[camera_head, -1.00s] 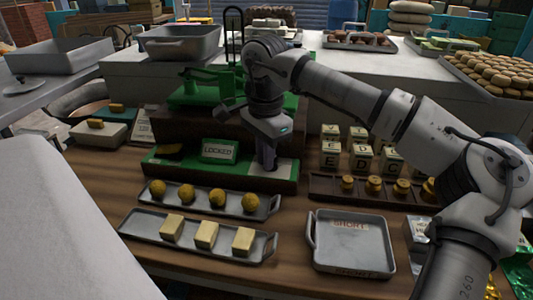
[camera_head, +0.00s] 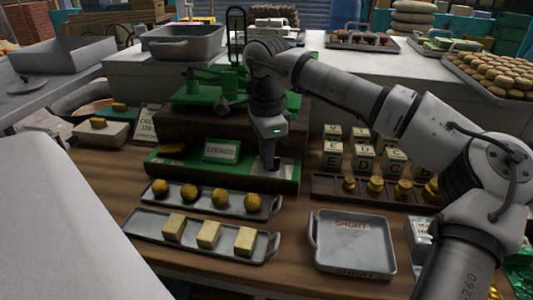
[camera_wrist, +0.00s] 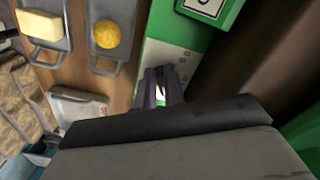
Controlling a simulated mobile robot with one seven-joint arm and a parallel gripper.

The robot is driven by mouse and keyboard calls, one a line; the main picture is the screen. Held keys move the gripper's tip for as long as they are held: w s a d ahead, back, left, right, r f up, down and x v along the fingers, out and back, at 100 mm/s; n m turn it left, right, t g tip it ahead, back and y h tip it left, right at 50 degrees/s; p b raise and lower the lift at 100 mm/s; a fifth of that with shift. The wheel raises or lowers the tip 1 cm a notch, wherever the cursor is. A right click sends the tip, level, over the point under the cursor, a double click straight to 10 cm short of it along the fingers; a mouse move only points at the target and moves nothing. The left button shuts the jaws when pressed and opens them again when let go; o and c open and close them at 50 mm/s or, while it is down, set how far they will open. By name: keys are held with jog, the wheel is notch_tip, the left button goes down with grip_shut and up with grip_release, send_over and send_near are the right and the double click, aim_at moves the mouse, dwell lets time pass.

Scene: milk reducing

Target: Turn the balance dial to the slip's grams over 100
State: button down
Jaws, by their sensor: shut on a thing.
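The green balance (camera_head: 205,85) stands at the back on a brown block, its beam partly behind my arm. On the green ledge in front is a green-framed sign reading LOCKED (camera_head: 221,150); its edge also shows in the wrist view (camera_wrist: 205,8). At the ledge's right end is a pale dial plate (camera_head: 287,170), with small marks in the wrist view (camera_wrist: 178,58). My gripper (camera_head: 270,166) points down at this plate, shut on what looks like the dial's knob, mostly hidden between the fingers (camera_wrist: 161,92). A printed card (camera_head: 147,122), possibly the slip, stands at left; its text is too small to read surely.
In front lie a tray of yellow balls (camera_head: 270,207) and a tray of pale blocks (camera_head: 190,247). An empty tray marked SHORT (camera_head: 375,262) is at front right. Brass weights (camera_head: 375,186) and lettered blocks (camera_head: 362,158) stand right of my gripper.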

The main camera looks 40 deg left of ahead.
jog(key=shift+w, duration=0.1)
jog(key=c, duration=1.5)
grip_release()
jog(key=shift+r, duration=0.15)
notch_tip(320, 180, up, 14)
jog(key=shift+f, duration=0.2)
